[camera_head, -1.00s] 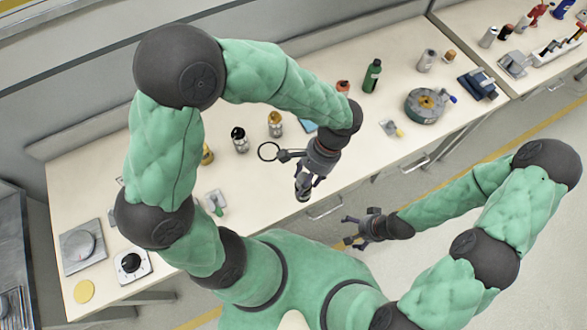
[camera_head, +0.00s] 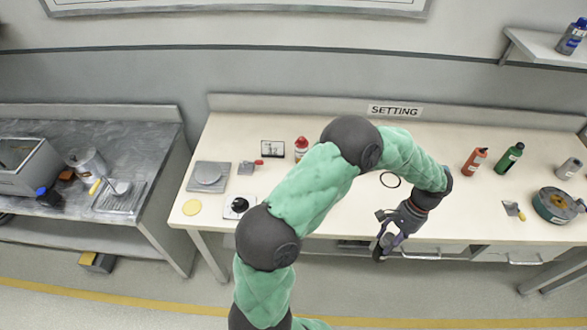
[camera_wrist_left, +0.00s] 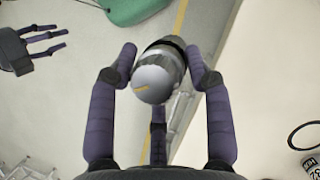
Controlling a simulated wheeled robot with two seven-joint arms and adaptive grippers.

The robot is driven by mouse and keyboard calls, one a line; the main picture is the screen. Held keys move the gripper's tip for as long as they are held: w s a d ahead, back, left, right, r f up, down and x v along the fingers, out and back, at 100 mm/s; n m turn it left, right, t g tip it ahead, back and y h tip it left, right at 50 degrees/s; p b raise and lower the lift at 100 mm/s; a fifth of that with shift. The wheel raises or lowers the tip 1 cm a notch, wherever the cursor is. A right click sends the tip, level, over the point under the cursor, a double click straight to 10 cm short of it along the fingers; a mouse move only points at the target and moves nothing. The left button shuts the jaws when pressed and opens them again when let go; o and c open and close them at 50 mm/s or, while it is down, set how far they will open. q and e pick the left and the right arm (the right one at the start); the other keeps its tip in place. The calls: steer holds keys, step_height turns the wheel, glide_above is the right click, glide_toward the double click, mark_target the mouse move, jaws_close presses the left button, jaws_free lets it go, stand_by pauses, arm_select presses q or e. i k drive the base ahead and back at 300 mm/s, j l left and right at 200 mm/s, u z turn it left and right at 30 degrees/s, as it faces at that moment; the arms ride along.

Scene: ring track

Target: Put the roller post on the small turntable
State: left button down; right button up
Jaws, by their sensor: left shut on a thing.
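My left gripper (camera_head: 381,236) hangs at the table's front edge, near the middle of the picture. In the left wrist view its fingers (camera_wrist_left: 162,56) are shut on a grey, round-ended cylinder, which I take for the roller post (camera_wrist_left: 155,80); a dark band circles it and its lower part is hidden.
Bottles and a round drum (camera_head: 555,205) stand right. A dark bench (camera_head: 150,170) stands left across a gap.

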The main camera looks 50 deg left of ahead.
mark_target(207, 172)
steer(key=k+j+u, duration=0.2)
steer(key=k+j, duration=0.3)
steer(key=k+j+u, duration=0.2)
steer(key=k+j, duration=0.25)
steer(key=j, duration=0.2)
